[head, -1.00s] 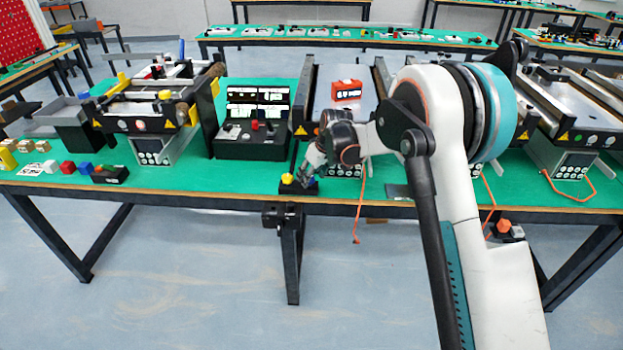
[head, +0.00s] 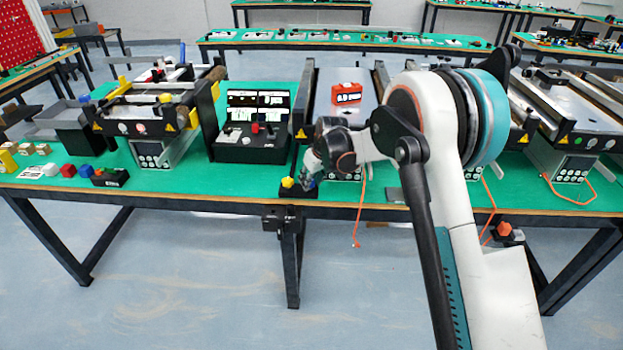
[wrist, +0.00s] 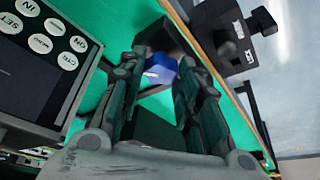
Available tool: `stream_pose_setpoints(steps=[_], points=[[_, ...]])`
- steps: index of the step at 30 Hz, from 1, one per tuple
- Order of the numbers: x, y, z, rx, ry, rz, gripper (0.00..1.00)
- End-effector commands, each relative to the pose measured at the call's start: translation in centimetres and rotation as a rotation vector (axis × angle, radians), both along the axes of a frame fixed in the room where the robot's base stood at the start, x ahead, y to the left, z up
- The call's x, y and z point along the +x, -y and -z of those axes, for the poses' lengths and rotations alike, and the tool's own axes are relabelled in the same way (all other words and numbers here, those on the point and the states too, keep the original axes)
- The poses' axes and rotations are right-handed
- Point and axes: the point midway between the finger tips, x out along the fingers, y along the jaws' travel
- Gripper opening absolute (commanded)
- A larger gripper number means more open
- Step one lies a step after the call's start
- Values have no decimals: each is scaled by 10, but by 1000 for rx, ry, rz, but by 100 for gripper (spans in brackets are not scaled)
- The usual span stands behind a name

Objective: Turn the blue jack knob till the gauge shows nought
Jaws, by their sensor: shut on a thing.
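The blue knob (wrist: 160,72) shows in the wrist view between the two fingers of my gripper (wrist: 166,82), which is shut on it. In the head view my gripper (head: 307,180) is low at the table's front edge, beside a black block with a yellow knob (head: 288,182). There my gripper mostly hides the blue knob. A red box with a lit display (head: 347,93), seemingly the gauge, sits on the conveyor plate behind my wrist. Its digits are too blurred to read surely.
A black control case (head: 250,145) stands left of my gripper. A keypad panel (wrist: 45,50) lies close to the fingers in the wrist view. A black clamp (wrist: 235,35) sits at the table edge. An orange cable (head: 360,215) hangs in front of the table.

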Motion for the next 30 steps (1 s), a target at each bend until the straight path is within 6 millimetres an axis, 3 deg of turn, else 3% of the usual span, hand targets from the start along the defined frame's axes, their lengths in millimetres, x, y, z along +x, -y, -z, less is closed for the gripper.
stream_pose_setpoints(steps=[6, 17, 18, 20, 30], points=[[-1, -2, 0, 0, 0, 131, 7], [-1, -1, 0, 0, 0, 157, 7], [-1, -1, 0, 0, 0, 157, 36], [-1, -1, 0, 0, 0, 157, 49], [-1, -1, 0, 0, 0, 157, 51]])
